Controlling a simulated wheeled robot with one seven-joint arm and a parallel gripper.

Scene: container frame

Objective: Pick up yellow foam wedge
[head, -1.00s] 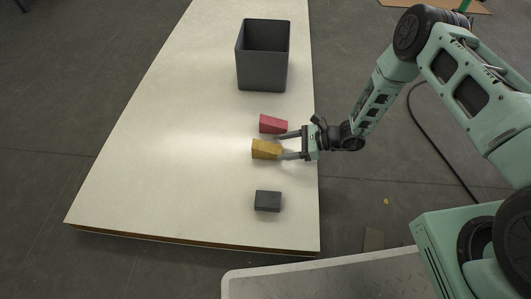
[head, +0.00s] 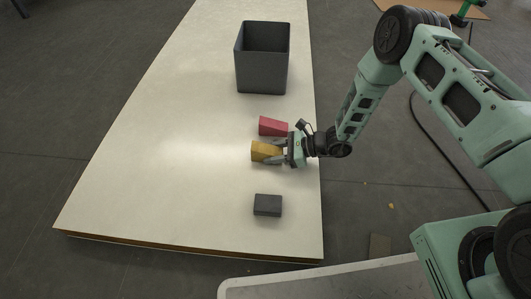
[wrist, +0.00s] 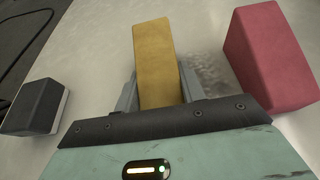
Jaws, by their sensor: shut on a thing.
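The yellow foam wedge (head: 263,151) lies on the white table in the head view, between the red block and the dark grey block. It also shows in the wrist view (wrist: 157,62), reaching out from between the fingers. My gripper (head: 276,152) comes in from the right, low over the table, and is shut on the yellow wedge with a finger on each side of it. In the wrist view the two grey fingers (wrist: 159,92) flank the near part of the wedge. I cannot tell any gap between the wedge and the table.
A red block (head: 273,126) lies just beyond the wedge, close to the gripper; it is at the right in the wrist view (wrist: 270,55). A dark grey block (head: 268,205) lies nearer. An open dark grey bin (head: 262,75) stands farther back. The table's (head: 160,170) left side is clear.

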